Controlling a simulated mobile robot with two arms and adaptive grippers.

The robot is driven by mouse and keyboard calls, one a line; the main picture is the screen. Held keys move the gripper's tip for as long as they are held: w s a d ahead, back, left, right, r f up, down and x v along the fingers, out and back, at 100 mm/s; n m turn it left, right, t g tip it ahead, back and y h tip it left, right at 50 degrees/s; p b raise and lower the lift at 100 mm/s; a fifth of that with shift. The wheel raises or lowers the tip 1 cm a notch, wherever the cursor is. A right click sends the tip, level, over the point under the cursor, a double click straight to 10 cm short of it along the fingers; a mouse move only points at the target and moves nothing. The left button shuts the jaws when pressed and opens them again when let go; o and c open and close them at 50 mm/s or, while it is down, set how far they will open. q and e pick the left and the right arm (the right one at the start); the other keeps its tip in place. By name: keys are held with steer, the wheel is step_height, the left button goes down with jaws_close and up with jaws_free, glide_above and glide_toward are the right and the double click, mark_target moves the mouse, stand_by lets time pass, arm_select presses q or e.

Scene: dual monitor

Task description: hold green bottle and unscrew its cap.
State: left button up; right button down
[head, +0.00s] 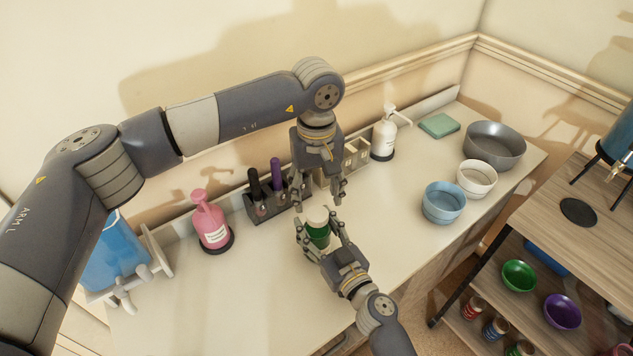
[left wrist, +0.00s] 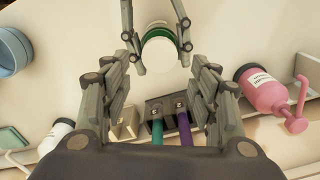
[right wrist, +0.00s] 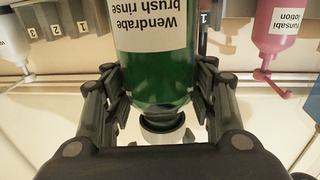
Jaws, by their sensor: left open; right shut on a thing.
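The green bottle (head: 317,234) is roughly upright over the white counter, its white cap (head: 318,215) facing up. My right gripper (head: 319,229) is shut around its body. In the right wrist view the green bottle (right wrist: 158,70) appears upside down, with a "Wendrabe brush rinse" label and the shaded cap (right wrist: 165,133) below. I cannot tell whether its base touches the counter. My left gripper (head: 319,201) points down, open and empty, just above the cap. In the left wrist view the cap (left wrist: 160,54) lies beyond its spread fingers, apart from them.
A pink pump bottle (head: 212,222) is at left, a white pump bottle (head: 384,136) at back right. Blue (head: 443,203), white (head: 477,179) and grey bowls (head: 494,146) sit right. The front counter is clear.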

mark_target(316, 212)
arm_select(q)
steer(key=shift+f, duration=2.7)
steer(key=c, duration=1.1)
